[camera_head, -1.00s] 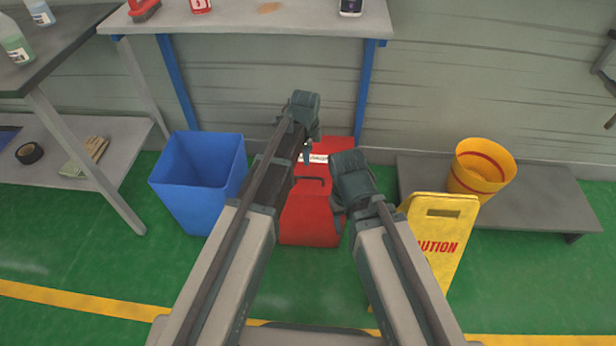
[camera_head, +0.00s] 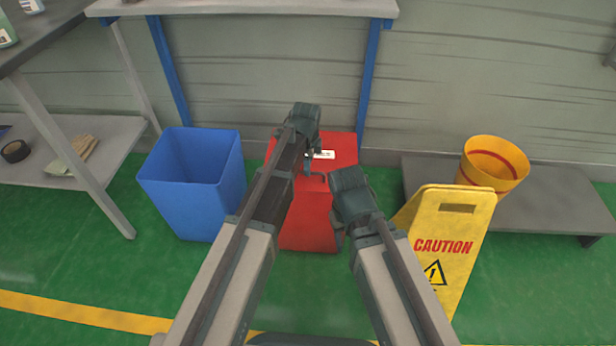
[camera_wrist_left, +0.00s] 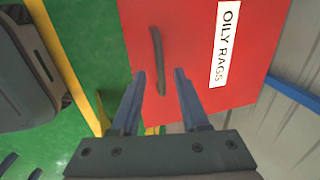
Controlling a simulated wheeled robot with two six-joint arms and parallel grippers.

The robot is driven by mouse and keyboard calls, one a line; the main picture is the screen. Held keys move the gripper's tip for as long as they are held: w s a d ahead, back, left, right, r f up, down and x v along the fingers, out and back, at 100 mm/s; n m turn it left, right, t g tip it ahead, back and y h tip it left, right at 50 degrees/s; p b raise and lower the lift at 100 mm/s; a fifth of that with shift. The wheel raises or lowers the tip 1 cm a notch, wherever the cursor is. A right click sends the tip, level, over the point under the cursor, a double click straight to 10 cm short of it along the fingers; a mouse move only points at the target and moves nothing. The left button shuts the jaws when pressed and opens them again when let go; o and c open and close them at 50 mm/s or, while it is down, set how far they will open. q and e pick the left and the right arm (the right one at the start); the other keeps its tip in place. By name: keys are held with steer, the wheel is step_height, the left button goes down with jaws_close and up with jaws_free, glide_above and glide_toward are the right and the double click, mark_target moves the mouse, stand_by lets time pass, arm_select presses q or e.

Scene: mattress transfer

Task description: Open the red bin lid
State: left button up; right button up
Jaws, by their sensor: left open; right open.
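The red bin (camera_head: 309,232) stands on the green floor, with its red lid (camera_head: 343,150) on top. The lid looks closed and carries a white label (camera_head: 322,155). In the left wrist view the lid (camera_wrist_left: 184,78) shows a dark bar handle (camera_wrist_left: 157,60) and a label reading "OILY RAGS" (camera_wrist_left: 224,42). My left gripper (camera_wrist_left: 159,75) is open, its fingertips at either side of the handle's near end. It is over the lid in the head view (camera_head: 308,168), where my arm partly hides it. My right gripper (camera_head: 338,232) is by the bin's right side, its fingers mostly hidden.
A blue open bin (camera_head: 195,185) stands left of the red bin. A yellow caution sign (camera_head: 445,240) and a yellow bucket (camera_head: 493,165) on a low grey bench (camera_head: 560,200) are to the right. A grey shelf (camera_head: 240,10) is above and behind.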

arm_select(q)
steer(key=f, duration=0.1)
steer(key=f+b, duration=0.1)
steer(key=shift+w+f+b, duration=0.3)
arm_select(e)
step_height(320, 180, down, 2)
steer(key=shift+f, duration=0.25)
arm_select(q)
jaws_close()
stand_by(0.9)
